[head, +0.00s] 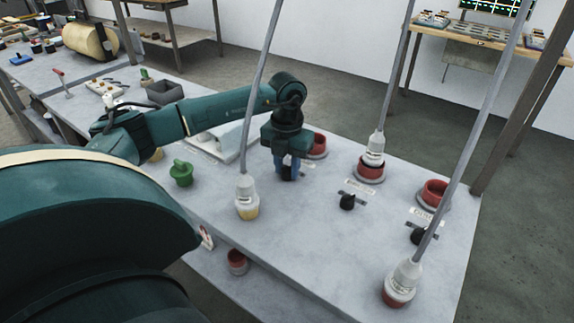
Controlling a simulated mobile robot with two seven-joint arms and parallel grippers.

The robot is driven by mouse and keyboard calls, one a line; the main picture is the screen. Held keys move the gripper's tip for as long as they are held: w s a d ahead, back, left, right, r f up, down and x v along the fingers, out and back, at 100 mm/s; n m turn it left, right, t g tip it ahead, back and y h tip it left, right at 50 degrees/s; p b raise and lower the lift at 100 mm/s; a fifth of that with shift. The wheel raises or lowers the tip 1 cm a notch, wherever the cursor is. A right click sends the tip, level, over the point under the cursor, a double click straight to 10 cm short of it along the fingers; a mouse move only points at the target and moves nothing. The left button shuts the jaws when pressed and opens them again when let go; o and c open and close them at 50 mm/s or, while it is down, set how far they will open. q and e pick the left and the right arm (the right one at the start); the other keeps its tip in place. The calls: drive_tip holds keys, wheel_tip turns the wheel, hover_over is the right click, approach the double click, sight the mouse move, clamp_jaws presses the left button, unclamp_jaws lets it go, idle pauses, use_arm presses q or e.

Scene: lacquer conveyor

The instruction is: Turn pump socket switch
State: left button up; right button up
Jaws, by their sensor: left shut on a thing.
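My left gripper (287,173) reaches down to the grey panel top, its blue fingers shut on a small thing. The thing is mostly hidden by the fingers; by its place beside a red socket (318,147) it looks like a switch knob. Two other black switch knobs stand on the panel, one in the middle (347,202) and one to the right (418,236). Each has a small label near it; I cannot read the labels surely. My right gripper is not in view.
White plugs on grey poles stand at the front (247,197), in a middle red socket (373,158) and at lower right (402,282). An empty red socket (434,193) is at right. A green knob (181,174) stands left. The panel's front middle is clear.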

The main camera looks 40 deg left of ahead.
use_arm(q)
drive_tip(key=c, duration=0.4)
drive_tip(key=shift+o, duration=0.2)
drive_tip(key=shift+n, duration=0.4)
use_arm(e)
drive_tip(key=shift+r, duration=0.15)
use_arm(q)
drive_tip(key=shift+n+p, duration=0.4)
drive_tip(key=shift+n, duration=0.2)
drive_tip(key=n+p, duration=0.1)
drive_tip(key=n, duration=0.2)
drive_tip(key=shift+r, duration=0.1)
drive_tip(key=n+p, duration=0.1)
drive_tip(key=n, duration=0.2)
drive_tip(key=shift+n, duration=0.4)
drive_tip(key=shift+n+p, duration=0.55)
drive_tip(key=shift+n, duration=0.95)
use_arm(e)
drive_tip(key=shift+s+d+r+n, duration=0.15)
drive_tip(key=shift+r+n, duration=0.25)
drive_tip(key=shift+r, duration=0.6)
